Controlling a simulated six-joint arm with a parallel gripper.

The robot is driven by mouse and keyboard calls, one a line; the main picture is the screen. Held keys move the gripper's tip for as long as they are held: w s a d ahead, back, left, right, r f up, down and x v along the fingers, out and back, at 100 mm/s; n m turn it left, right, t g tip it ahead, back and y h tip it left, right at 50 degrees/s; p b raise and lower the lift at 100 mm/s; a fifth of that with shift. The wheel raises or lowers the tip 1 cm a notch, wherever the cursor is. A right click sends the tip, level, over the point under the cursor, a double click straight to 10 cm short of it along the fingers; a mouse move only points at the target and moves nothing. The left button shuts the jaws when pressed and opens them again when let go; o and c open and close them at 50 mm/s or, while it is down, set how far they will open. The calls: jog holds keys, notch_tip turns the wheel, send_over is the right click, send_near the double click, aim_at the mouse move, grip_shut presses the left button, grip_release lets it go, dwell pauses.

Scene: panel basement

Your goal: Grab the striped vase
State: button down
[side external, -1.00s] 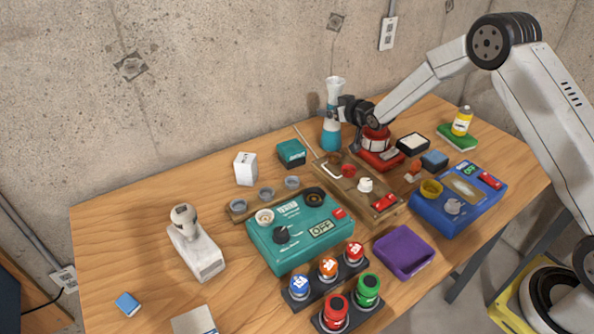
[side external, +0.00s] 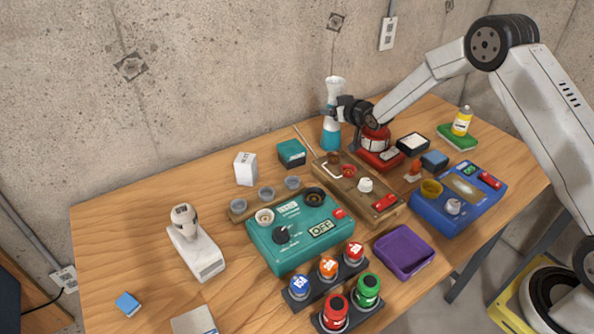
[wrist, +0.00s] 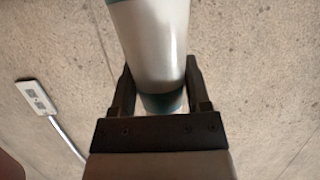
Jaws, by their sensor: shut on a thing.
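The striped vase (side external: 332,133) stands upright at the back of the table near the wall, white above and blue-teal below, with a flared white top. My gripper (side external: 337,114) reaches it from the right at mid height and is shut on it. In the wrist view the white body of the vase (wrist: 152,45) fills the space between the two dark fingers (wrist: 158,95), with a teal band at the top edge. The vase's base looks to be at table level in the side view; I cannot tell whether it touches the table.
A red device (side external: 378,150) stands just right of the vase, under my arm. A wooden box (side external: 372,200) with parts lies in front, and a teal box (side external: 292,153) is to the left. The concrete wall (side external: 230,70) is close behind. The table's left part has free room.

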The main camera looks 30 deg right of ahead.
jog(key=shift+r, duration=0.15)
jog(key=shift+r, duration=0.65)
jog(key=s+a+r, duration=0.1)
jog(key=s+r, duration=1)
jog(key=s, duration=0.3)
jog(key=shift+a+r, duration=0.2)
jog(key=shift+r, duration=0.05)
jog(key=shift+a, duration=0.15)
